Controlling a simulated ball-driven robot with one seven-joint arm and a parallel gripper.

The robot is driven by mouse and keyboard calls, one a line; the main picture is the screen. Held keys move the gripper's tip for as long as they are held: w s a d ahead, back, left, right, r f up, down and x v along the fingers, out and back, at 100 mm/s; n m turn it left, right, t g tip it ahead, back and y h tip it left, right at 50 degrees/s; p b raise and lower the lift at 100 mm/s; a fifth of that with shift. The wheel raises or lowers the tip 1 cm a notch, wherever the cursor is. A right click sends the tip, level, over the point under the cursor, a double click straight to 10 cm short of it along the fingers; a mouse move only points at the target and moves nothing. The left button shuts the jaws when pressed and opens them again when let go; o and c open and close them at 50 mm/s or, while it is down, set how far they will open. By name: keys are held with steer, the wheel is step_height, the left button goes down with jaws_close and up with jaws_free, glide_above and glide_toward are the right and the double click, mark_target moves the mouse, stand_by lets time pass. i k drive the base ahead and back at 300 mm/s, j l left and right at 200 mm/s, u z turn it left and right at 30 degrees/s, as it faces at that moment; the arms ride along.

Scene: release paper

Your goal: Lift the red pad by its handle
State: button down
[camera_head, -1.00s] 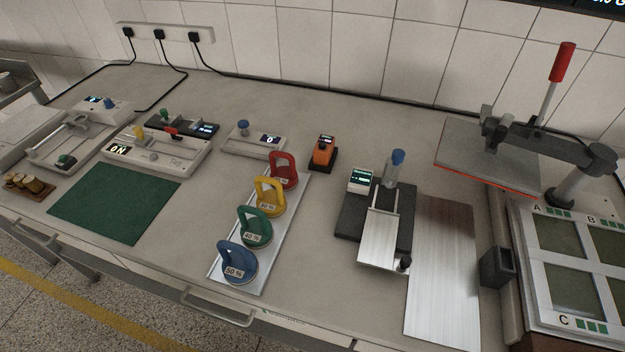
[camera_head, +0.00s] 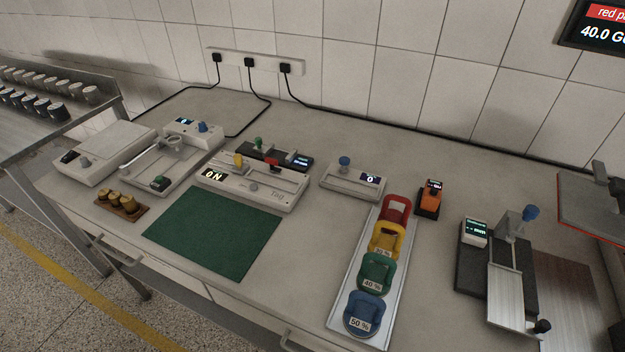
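The red pad (camera_head: 397,209) has an arched handle and stands at the far end of a row on a pale metal tray (camera_head: 345,300). The yellow pad (camera_head: 387,240) in front of it partly hides its lower part and label. Nearer still are the green pad (camera_head: 376,272), marked 40 %, and the blue pad (camera_head: 363,314), marked 50 %. My gripper is not in view.
An orange device (camera_head: 429,198) stands close to the right of the red pad. A white device with a blue knob (camera_head: 352,182) is behind to the left. A dark-based fixture (camera_head: 470,262) stands to the right. A green mat (camera_head: 213,233) lies left.

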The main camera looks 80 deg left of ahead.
mark_target(391, 214)
steer(key=u, duration=1.55)
